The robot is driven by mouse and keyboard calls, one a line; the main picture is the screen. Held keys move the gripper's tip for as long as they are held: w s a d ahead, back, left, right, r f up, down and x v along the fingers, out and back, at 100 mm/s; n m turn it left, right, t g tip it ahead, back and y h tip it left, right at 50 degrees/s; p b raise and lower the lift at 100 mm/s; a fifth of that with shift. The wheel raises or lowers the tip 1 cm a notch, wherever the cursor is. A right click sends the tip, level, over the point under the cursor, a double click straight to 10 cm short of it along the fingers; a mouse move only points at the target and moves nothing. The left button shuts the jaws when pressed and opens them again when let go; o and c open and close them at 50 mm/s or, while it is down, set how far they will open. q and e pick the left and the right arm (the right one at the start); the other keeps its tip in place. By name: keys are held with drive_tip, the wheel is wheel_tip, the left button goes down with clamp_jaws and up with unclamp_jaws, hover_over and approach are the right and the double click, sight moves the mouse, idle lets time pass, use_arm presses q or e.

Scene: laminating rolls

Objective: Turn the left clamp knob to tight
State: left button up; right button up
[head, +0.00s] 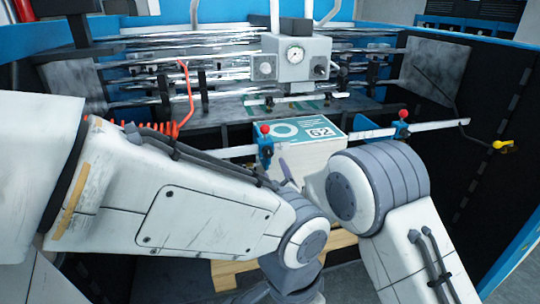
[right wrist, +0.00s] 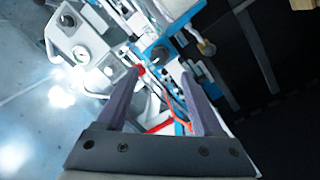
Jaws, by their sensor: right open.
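The left clamp (head: 265,152) is blue with a red knob (head: 264,130) and sits on the pale rail, at the left edge of a box in the head view. My right gripper (head: 286,170) shows there only as a purple fingertip just below and right of this clamp. In the right wrist view my right gripper (right wrist: 159,78) is open, fingers apart. A red knob (right wrist: 140,68) on a blue clamp shows near its left fingertip; I cannot tell which clamp that is, or whether they touch. My left gripper is not visible; its arm crosses the front.
A second clamp with a red knob (head: 403,115) sits farther right on the rail. A box marked 62 (head: 300,132) stands behind the rail. A gauge unit (head: 296,58) hangs above, with metal rollers behind. A yellow handle (head: 503,145) is at the far right. My forearms crowd the front.

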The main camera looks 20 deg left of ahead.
sight(269, 155)
drive_tip(key=p+x, duration=0.2)
drive_tip(key=x, duration=0.6)
drive_tip(key=shift+p, duration=0.35)
clamp_jaws()
